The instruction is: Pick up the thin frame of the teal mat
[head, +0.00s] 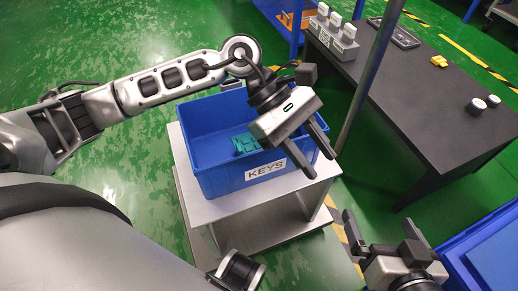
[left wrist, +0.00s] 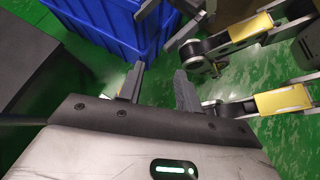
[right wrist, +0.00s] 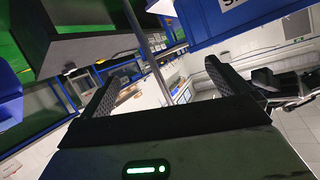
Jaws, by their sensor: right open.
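No teal mat or thin frame can be made out for certain. Small teal pieces (head: 246,144) lie inside a blue bin (head: 213,178) labelled KEYS; the bin wall hides part of them. My left gripper (head: 322,167) is over the bin's right front corner, fingers apart and nothing between them. Its fingers also show apart in the left wrist view (left wrist: 158,72). My right gripper (head: 380,220) is at the lower right, open and empty, clear of the bin; its spread fingers show in the right wrist view (right wrist: 168,78).
The bin stands on a grey cart (head: 255,215). A dark table (head: 430,110) at the right bears a shallow black tray (head: 401,40), a yellow piece (head: 439,61), white-topped blocks (head: 340,40) and two round pieces (head: 485,103). A post (head: 370,75) stands between. Another blue bin (head: 490,250) is lower right.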

